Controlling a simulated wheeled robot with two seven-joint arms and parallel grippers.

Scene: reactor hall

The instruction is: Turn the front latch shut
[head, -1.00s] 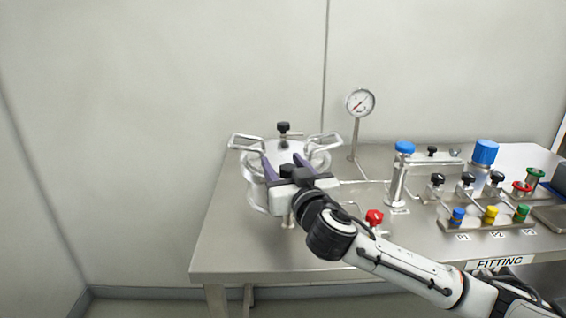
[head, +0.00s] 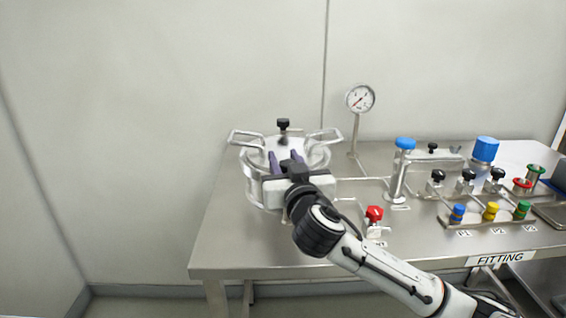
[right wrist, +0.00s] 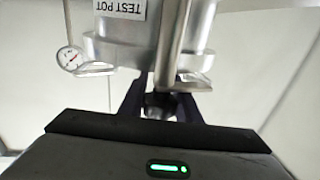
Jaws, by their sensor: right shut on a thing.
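The metal test pot (head: 250,186) stands at the left of the steel bench, with side handles and a black knob on top. In the right wrist view the pot (right wrist: 118,32) shows its upside-down TEST POT label. The front latch shows there as an upright metal bar (right wrist: 169,48) against the pot, with a dark knob (right wrist: 159,107) at its near end. My right gripper (head: 286,158) is at the pot's front, its two dark fingers (right wrist: 160,96) shut on that dark knob. In the head view the gripper hides the latch. My left gripper is out of view.
A pressure gauge (head: 360,98) stands behind the pot on a post. A red-topped valve (head: 374,214) is close right of my right arm. A blue-topped cylinder (head: 404,145) and a row of coloured fittings (head: 491,211) stand farther right. The bench's front left is clear.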

